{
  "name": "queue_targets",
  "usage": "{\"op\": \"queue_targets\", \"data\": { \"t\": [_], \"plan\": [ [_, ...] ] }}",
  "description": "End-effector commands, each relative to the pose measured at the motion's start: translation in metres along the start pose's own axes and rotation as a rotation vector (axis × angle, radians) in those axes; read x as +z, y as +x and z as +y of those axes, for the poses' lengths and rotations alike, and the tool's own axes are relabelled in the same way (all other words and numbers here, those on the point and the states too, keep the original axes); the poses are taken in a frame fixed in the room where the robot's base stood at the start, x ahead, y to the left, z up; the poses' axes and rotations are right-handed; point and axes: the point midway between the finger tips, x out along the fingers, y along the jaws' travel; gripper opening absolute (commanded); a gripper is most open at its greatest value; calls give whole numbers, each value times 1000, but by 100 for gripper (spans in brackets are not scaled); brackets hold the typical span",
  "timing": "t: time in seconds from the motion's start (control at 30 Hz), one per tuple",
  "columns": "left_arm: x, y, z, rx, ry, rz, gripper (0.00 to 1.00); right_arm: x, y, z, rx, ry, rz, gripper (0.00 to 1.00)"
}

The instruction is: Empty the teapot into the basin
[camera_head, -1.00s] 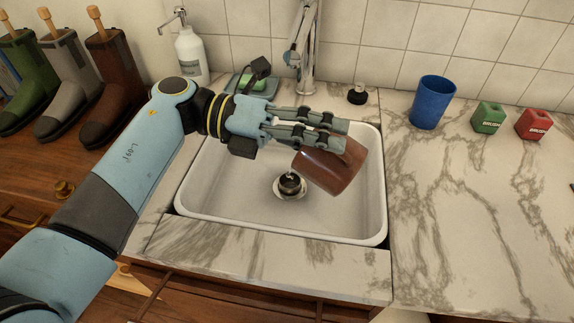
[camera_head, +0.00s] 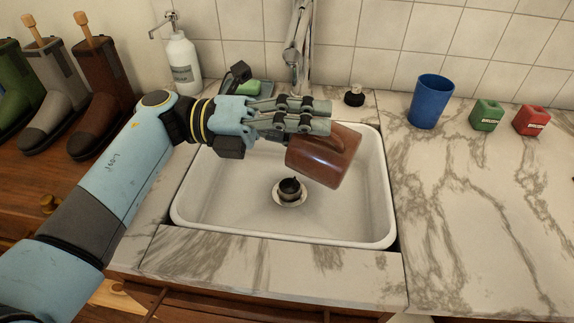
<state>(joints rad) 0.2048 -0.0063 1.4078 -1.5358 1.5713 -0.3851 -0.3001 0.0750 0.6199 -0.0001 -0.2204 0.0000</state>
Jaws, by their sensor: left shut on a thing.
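The brown glossy teapot (camera_head: 318,163) is in the head view, tilted over the white basin (camera_head: 384,200). Its lower end points down and to the right, and it hangs above the basin floor without touching it. My left gripper (camera_head: 318,118) comes in from the left and is shut on the teapot at its upper side. The fingers hide part of the teapot, and I cannot make out its spout or any liquid. My right gripper is not in view.
A dark drain piece (camera_head: 290,190) sits in the basin floor. The faucet (camera_head: 299,45) and a soap dispenser (camera_head: 182,63) stand behind. A blue cup (camera_head: 431,101), a green holder (camera_head: 487,115) and a red holder (camera_head: 531,120) stand on the right counter. Boots (camera_head: 101,98) stand at left.

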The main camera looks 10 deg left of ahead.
Motion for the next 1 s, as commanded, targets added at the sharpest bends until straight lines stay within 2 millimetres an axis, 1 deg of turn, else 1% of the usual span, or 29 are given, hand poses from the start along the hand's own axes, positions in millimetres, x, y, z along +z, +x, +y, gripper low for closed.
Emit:
{"op": "queue_targets", "data": {
  "t": [1.0],
  "plan": [
    [6, -3, -2, -107, -42, -52, 0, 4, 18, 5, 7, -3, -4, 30]
  ]
}}
